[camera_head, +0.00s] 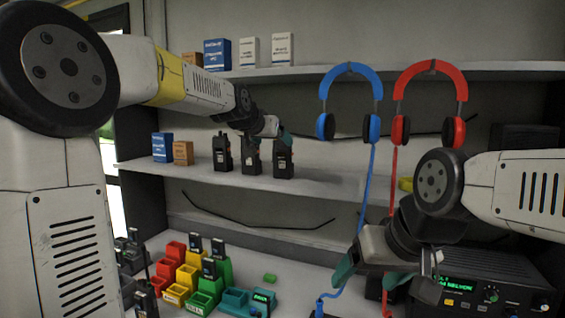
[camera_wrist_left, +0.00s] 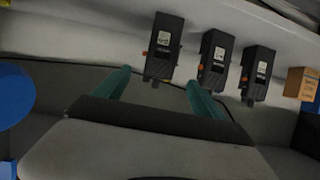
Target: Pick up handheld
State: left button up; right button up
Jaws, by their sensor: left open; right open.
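Three black handhelds stand side by side on the middle shelf in the head view: a left one (camera_head: 222,153), a middle one (camera_head: 251,158) and a right one (camera_head: 283,161). My left gripper (camera_head: 265,136) is open and empty in front of them, partly over the middle and right ones. In the left wrist view, which looks upside down, my left gripper (camera_wrist_left: 158,77) has its teal fingers apart. The right handheld (camera_wrist_left: 163,47) shows beyond and roughly between the fingertips; contact is not visible. My right gripper (camera_head: 370,276) is open and empty, low at the right.
A blue headset (camera_head: 350,70) and a red headset (camera_head: 432,68) hang right of the handhelds. A small orange box (camera_head: 183,153) stands left on the shelf. Coloured bins (camera_head: 203,302) with more devices sit on the counter below. A radio unit (camera_head: 490,285) stands at the lower right.

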aim_at(281, 143)
pick_arm(q)
jog(key=x, duration=0.9)
jog(key=shift+w+d+r, duration=0.1)
jog(key=shift+w+r, duration=0.2)
jog(key=shift+r, duration=0.1)
grip_shut()
